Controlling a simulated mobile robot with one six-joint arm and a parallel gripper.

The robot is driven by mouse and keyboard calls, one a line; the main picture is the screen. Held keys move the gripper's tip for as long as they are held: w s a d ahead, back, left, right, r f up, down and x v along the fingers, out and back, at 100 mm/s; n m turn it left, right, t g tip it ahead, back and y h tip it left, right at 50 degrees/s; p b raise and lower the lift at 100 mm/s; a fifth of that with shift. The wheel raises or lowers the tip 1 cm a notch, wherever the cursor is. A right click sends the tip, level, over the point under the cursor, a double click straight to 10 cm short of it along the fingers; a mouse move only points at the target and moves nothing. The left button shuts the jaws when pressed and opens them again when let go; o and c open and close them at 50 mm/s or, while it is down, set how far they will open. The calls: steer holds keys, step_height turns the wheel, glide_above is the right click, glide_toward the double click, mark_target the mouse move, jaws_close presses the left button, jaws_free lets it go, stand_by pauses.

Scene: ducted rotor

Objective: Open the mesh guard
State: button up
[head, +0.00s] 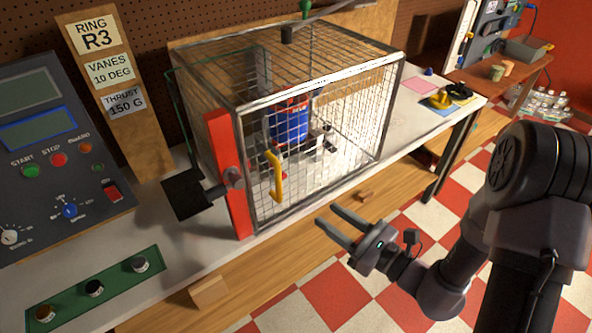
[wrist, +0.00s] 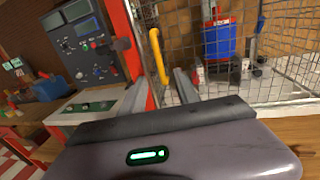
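The mesh guard (head: 345,110) is a wire cage box on the bench, and its front panel looks closed against the red post (head: 230,172). A yellow handle (head: 276,177) is fixed upright on the front panel near that post. The handle also shows in the wrist view (wrist: 158,57), ahead of my gripper. My gripper (head: 334,222) is in front of the cage, to the right of and below the handle, and apart from it. Its two fingers are spread with nothing between them. A blue and red rotor unit (head: 290,120) stands inside the cage behind the mesh.
A control panel (head: 55,140) and a label board (head: 103,65) stand left of the cage. A green strip with knobs (head: 95,288) lies on the front left of the bench. A wooden block (head: 208,291) sits below the bench edge. Checkered floor is open in front.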

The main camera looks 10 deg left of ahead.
mark_target(278, 181)
steer(key=x, duration=1.7)
steer(key=shift+s+a, duration=0.2)
steer(key=shift+s, duration=0.05)
steer(key=shift+c, duration=0.2)
jaws_close()
